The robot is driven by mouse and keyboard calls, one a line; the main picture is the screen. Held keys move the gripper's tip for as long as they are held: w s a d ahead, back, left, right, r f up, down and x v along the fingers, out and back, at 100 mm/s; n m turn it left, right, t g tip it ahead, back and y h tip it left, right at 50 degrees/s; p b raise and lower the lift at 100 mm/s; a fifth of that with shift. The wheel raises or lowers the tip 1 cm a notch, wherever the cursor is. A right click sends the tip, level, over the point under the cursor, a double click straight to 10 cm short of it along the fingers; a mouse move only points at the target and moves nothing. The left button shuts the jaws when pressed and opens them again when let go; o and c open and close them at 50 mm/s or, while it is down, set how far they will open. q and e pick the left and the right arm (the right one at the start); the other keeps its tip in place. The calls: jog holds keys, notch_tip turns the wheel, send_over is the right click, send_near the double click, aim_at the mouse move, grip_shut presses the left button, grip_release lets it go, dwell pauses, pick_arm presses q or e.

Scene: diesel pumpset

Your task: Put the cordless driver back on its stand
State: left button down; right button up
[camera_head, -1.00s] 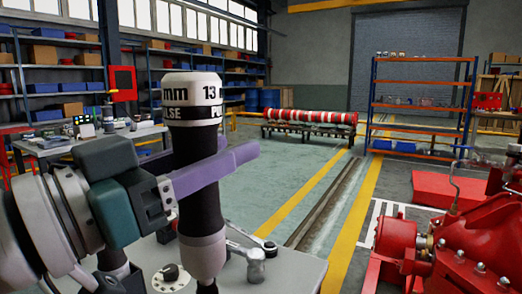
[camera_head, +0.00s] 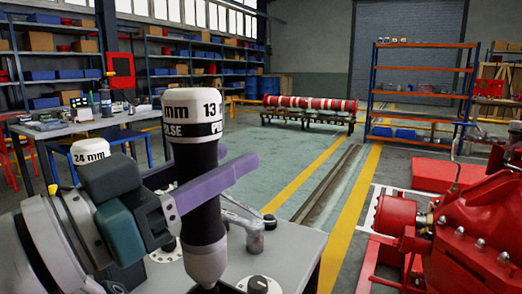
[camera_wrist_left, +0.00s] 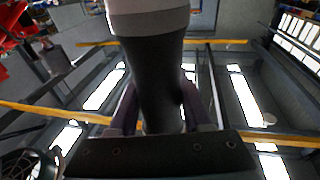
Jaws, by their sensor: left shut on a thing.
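The cordless driver has a black body (camera_head: 195,185) and a white head marked 13 mm and PULSE. My left gripper (camera_head: 212,188), with purple fingers, is shut around the black body and holds it nearly upright, leaning slightly. The left wrist view shows the body (camera_wrist_left: 158,85) between the fingers. The driver's lower end is over the grey workbench (camera_head: 295,250). Round light-and-dark sockets (camera_head: 258,285) sit on the bench, one just right of the driver's foot. I cannot tell whether the driver's foot touches anything. My right gripper is not in view.
A second driver head marked 24 mm (camera_head: 90,152) stands behind my left gripper, mostly hidden. A red pumpset (camera_head: 465,235) stands on the right. The floor between is clear.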

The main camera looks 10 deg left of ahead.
aim_at(222, 232)
pick_arm(q)
notch_tip(222, 232, down, 6)
jog(key=b, duration=0.3)
jog(key=shift+b, duration=0.3)
jog(key=shift+r+p, duration=0.1)
jog(key=shift+p, duration=0.35)
dwell(0.7)
jog(key=shift+f+b, duration=0.75)
jog(key=shift+f, duration=0.3)
dwell(0.4)
jog(key=shift+c, duration=1.8)
grip_release()
jog(key=shift+o, duration=0.5)
jog(key=shift+f, duration=0.2)
jog(key=v, duration=1)
jog(key=shift+r+p, duration=0.2)
jog(key=shift+p, duration=0.2)
jog(key=shift+w, duration=0.1)
